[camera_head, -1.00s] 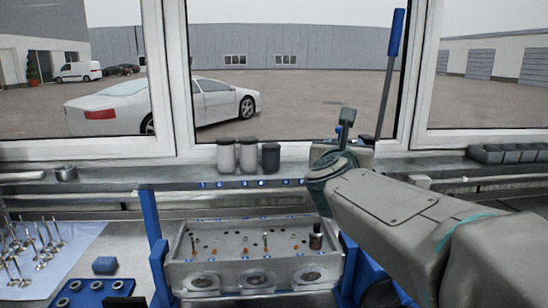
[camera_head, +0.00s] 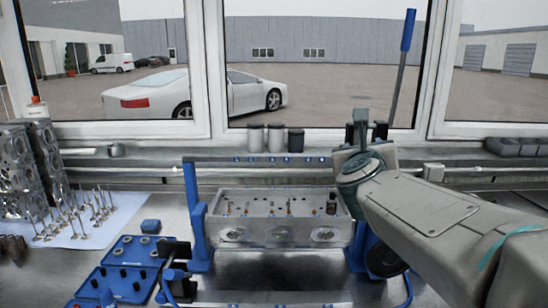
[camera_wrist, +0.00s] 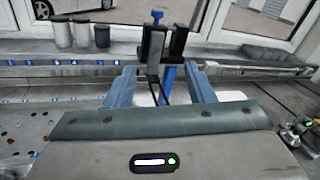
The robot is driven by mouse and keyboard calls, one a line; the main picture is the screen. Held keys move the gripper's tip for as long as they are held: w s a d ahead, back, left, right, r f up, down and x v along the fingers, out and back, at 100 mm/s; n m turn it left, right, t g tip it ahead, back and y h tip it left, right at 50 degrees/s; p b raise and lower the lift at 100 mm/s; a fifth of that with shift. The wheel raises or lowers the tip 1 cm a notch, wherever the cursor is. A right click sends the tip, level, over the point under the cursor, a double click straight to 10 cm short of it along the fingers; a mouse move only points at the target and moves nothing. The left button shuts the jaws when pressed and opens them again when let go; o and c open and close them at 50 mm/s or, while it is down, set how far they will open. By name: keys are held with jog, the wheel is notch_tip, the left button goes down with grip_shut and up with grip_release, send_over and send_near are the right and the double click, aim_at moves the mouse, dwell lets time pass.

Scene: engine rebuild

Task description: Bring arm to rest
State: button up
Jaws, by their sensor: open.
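My arm (camera_head: 430,210) reaches in from the right side of the head view, with its wrist bent upward above the back of the bench. My gripper (camera_head: 364,128) is at the end, in front of the window sill and right of the grey cylinder head (camera_head: 285,235). In the wrist view my gripper (camera_wrist: 160,82) is open, with its fingers apart. I see nothing held between them. The fingertips are small and partly merge with dark things behind, so their exact outline is unclear.
The cylinder head sits between blue stand posts (camera_head: 195,215). Blue trays (camera_head: 125,265) and valves on a pale sheet (camera_head: 75,222) lie left. Grey canisters (camera_head: 255,138) stand by the sill. A blue-handled lever (camera_head: 408,30) rises behind my wrist. Grey bins (camera_head: 515,147) stand at right.

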jog(key=s+a+f+n+g+y, duration=0.35)
jog(key=f+n, duration=0.35)
jog(key=n, duration=0.4)
jog(key=s+a+f+n+g+y, duration=0.3)
jog(key=s+a+f+n+y, duration=0.15)
jog(key=f+n, duration=0.5)
jog(key=s+d+f+n+g+h, duration=0.1)
jog(key=s+d+f+n+g, duration=0.1)
jog(key=s+f+n+g, duration=0.2)
jog(key=s+d+f+n+g+h+p, duration=0.1)
jog(key=s+d+f+n+g+h, duration=0.1)
jog(key=s+f+n, duration=0.4)
jog(key=s+n+g, duration=0.1)
jog(key=s+n, duration=0.4)
jog(key=s, duration=0.1)
jog(key=shift+s+d+f+g, duration=0.25)
jog(key=shift+d+f+g, duration=0.05)
jog(key=shift+d+g, duration=0.1)
